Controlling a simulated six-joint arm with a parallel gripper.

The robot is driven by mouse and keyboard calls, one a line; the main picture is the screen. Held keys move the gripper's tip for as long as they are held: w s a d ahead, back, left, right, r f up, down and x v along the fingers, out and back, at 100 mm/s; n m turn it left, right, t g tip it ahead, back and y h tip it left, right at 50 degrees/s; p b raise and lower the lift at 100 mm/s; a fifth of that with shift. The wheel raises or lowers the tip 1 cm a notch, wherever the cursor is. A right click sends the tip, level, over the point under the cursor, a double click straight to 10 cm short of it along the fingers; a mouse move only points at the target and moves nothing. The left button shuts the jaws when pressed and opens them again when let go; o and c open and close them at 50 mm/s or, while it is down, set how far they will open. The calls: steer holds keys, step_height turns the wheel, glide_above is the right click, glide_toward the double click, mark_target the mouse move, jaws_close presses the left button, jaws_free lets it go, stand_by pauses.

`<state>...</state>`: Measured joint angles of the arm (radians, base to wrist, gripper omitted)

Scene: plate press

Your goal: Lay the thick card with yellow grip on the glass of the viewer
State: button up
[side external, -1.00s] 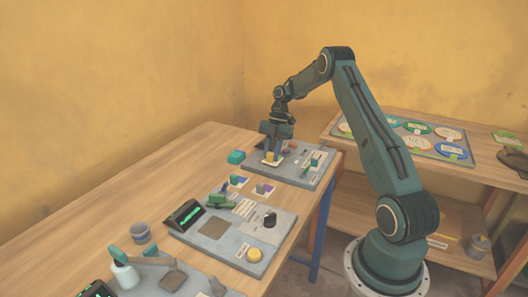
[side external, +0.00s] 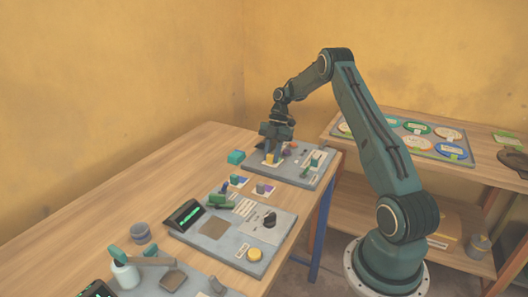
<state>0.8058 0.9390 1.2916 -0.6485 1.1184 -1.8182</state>
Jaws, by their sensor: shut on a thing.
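My gripper (side external: 273,156) points down over the far grey panel and is shut on the yellow grip (side external: 269,157) of a pale card (side external: 272,163). The card is at or just above the panel; I cannot tell whether it touches. The fingers hide part of the grip. Nearer, a grey panel carries a dark tilted display (side external: 186,215) with green marks and a flat brownish square (side external: 215,228) beside it. I cannot tell for sure which part is the viewer's glass.
A card with a purple grip (side external: 263,189) and one with a blue grip (side external: 236,180) lie between the panels.

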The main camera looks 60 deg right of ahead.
steer(key=shift+f, duration=0.25)
stand_by(0.3)
steer(key=o, duration=1)
steer(key=shift+o, duration=0.2)
steer(key=shift+r, duration=0.15)
steer(key=shift+v, duration=2.5)
steer(key=shift+w+d+r, duration=0.15)
steer(key=shift+d+r, duration=0.1)
steer(key=shift+r, duration=0.3)
steer(key=shift+d+r, duration=0.2)
steer(key=shift+r, duration=0.25)
